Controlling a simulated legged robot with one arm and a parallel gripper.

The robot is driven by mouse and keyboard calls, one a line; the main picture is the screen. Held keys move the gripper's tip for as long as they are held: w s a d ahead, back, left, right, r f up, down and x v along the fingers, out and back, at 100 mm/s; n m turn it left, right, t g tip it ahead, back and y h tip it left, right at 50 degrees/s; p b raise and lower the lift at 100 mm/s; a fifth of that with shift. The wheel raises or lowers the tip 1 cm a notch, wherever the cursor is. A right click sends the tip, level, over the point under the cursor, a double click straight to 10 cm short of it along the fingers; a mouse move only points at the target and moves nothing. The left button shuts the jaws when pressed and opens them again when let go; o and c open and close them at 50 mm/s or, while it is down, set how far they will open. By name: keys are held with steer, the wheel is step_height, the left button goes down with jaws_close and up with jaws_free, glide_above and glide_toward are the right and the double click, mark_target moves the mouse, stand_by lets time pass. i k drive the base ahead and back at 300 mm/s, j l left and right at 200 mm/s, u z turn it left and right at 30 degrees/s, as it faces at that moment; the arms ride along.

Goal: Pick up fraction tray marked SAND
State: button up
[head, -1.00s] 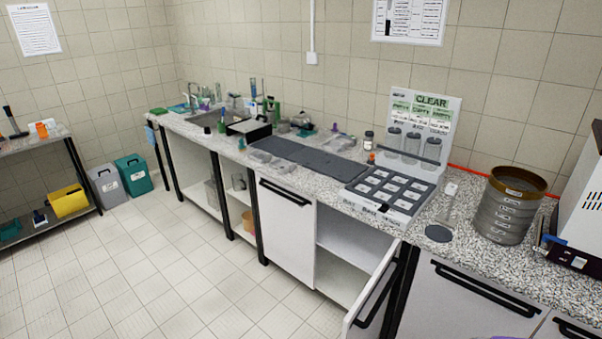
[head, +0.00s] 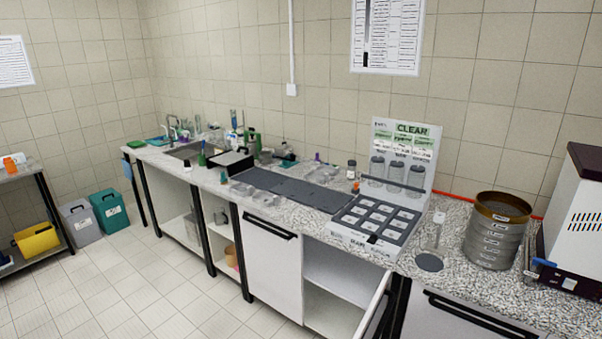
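I cannot read SAND on any tray from here. A stack of round labelled sieves (head: 495,230) stands to the right. My gripper is not in view.
The speckled counter (head: 465,275) runs along the wall. A cabinet door (head: 378,303) stands open below the rack. A white machine (head: 578,222) stands at the far right. Bins (head: 108,212) stand at the left. The tiled floor (head: 160,290) in front is clear.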

mark_target(266, 198)
steer(key=i+j+u, duration=0.35)
steer(key=i, duration=0.2)
steer(key=i+j+u, duration=0.4)
steer(key=i, duration=0.15)
steer(key=i+u, duration=0.35)
steer(key=i, duration=0.2)
steer(key=i+z, duration=0.35)
steer(key=i+j+z, duration=0.3)
steer(key=i, duration=0.15)
steer(key=i+j+z, duration=0.2)
steer(key=i+z, duration=0.15)
steer(key=i+j+z, duration=0.55)
steer(key=z, duration=0.25)
steer(key=i+j+z, duration=0.15)
steer(key=j+z, duration=0.25)
steer(key=j, duration=0.15)
